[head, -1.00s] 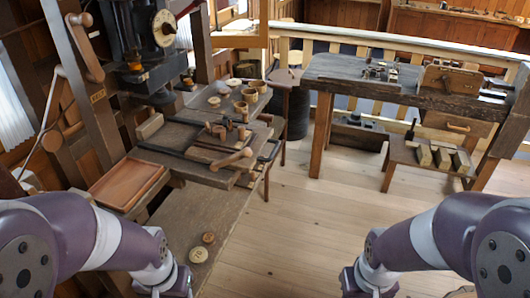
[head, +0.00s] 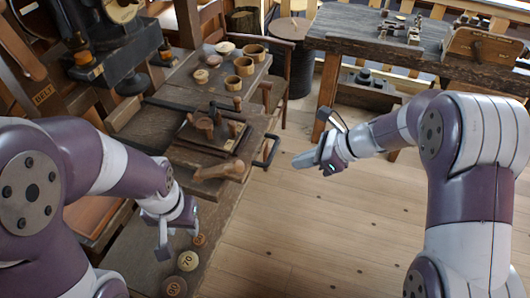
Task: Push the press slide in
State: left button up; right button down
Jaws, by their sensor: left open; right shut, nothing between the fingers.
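The press slide (head: 182,155) is a worn wooden board between black rails, drawn out from the press (head: 122,70) at the left of the head view. A black U-shaped handle (head: 271,152) is at its right end. A small dark plate with turned wooden pieces (head: 205,122) sits on it, and a wooden handle (head: 222,170) is at its near edge. My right gripper (head: 297,163) is shut and empty, a little right of the black handle and apart from it. My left gripper (head: 162,248) is open and empty, pointing down in front of the slide.
Several wooden cups (head: 243,66) and discs stand on the bench behind the slide. Numbered discs (head: 188,261) lie on the board near my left gripper. A heavy workbench (head: 365,32) stands at the back right. The plank floor (head: 310,235) in the middle is clear.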

pick_arm(q)
jog(key=shift+s+r+p, duration=0.45)
jog(key=shift+r+p, duration=0.3)
jog(key=shift+r, duration=0.1)
pick_arm(e)
jog(key=a+r+x, duration=0.2)
jog(key=x, duration=1)
jog(key=shift+a, duration=0.15)
jog(key=shift+s+f, duration=0.15)
jog(key=shift+s, duration=0.05)
